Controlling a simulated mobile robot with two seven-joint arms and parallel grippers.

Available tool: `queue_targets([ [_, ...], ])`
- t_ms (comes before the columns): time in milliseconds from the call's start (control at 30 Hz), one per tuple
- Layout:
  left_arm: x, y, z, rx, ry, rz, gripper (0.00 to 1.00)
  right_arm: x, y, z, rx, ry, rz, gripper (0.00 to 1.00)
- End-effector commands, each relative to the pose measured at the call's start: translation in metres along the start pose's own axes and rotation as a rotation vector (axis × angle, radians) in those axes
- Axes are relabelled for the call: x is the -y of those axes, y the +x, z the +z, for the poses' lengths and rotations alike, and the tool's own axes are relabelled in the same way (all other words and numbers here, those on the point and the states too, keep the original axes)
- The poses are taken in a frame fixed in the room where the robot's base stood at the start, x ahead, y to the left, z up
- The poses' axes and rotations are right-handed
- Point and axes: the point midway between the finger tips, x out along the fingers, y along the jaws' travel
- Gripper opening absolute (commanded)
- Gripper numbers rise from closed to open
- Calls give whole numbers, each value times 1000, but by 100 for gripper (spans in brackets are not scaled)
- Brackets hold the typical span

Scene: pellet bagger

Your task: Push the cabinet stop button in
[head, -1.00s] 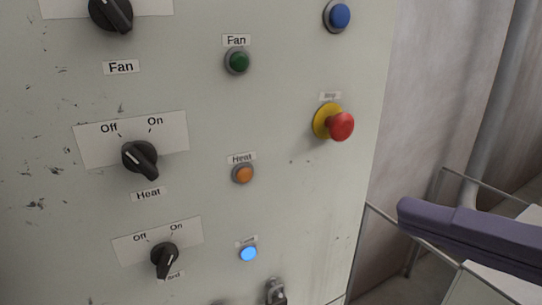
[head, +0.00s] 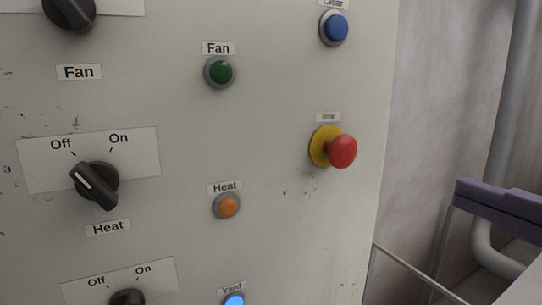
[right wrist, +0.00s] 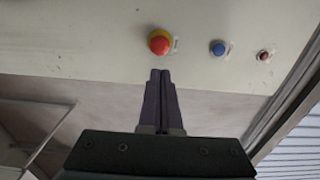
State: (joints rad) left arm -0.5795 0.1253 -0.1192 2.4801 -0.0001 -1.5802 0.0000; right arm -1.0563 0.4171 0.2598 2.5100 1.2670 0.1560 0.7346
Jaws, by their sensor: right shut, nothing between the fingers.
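The stop button (head: 342,152) is a red mushroom head on a yellow collar, standing out from the cabinet front near its right edge. A small label sits above it. In the right wrist view the red button (right wrist: 159,42) is just beyond my fingertips. My right gripper (head: 460,193) shows as purple fingers right of the cabinet edge in the head view. In the right wrist view its two fingers (right wrist: 161,72) are together and empty, pointing towards the button, and I see no contact. My left gripper is not in view.
The cabinet front (head: 270,120) also carries a blue button (head: 335,28), a green Fan light (head: 219,72), an orange Heat light (head: 227,206), a lit blue light (head: 234,301) and black Fan and Heat knobs (head: 95,186). A grey pipe (head: 512,90) and rails stand at the right.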

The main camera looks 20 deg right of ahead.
Motion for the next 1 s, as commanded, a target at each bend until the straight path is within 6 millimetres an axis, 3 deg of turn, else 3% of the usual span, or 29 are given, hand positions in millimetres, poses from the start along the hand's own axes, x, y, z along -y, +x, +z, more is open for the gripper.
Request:
queue_targets([
  [200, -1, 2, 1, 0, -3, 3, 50, 2, 16, 0, -5, 11, -6, 0],
  [800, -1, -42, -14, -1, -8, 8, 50, 3, 111, 2, 4, 8, 1, 0],
  [1000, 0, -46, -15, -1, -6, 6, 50, 1, 127, 2, 3, 7, 2, 0],
])
